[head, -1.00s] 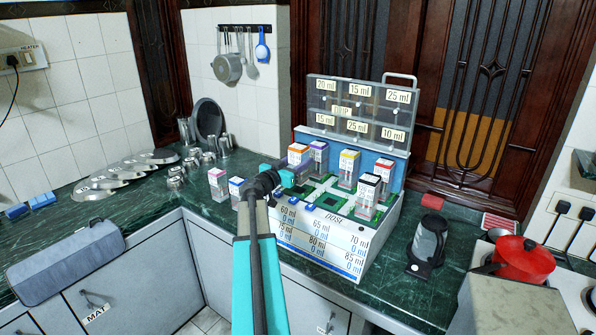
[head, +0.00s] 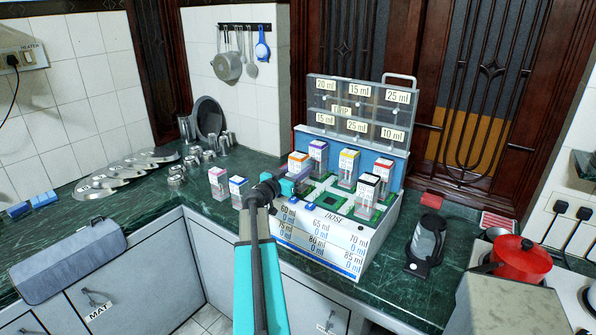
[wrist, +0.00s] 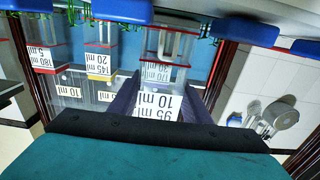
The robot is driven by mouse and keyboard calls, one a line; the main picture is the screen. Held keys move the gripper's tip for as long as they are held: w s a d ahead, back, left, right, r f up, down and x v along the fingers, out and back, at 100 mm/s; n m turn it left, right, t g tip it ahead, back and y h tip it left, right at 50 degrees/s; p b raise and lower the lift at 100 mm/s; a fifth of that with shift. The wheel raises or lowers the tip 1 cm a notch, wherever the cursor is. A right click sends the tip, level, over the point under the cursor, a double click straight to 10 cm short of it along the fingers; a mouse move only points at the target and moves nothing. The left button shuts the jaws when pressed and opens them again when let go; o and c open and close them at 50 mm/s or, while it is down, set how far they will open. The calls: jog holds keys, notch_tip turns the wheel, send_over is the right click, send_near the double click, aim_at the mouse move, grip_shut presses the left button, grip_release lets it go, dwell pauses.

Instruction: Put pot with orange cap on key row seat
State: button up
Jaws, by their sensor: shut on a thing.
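The pot with the orange cap (head: 299,157) is clear with a white label, and stands roughly upright at the left of the dosing box (head: 352,242). My gripper (head: 287,185) is shut on it from the front left and hides its lower part. In the wrist view, upside down, the pot (wrist: 160,74) sits between the dark fingers, with a label reading 95 ml and 10 ml. I cannot tell whether its base touches a seat. Seats on the box top are green around a white cross (head: 322,186); which one is the key row seat is unclear.
Purple-capped (head: 318,155), yellow-capped (head: 348,168) and black-capped (head: 367,188) pots stand close by on the box. Two pots, red-capped (head: 218,182) and blue-capped (head: 237,190), stand on the counter at left. The raised clear lid (head: 360,107) stands behind.

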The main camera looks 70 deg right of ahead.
jog(key=shift+f, duration=0.15)
jog(key=o, duration=1.1)
jog(key=shift+r, duration=0.2)
jog(key=shift+a, duration=0.1)
jog(key=b+v, duration=0.3)
jog(key=v, duration=0.9)
jog(key=shift+b, duration=0.4)
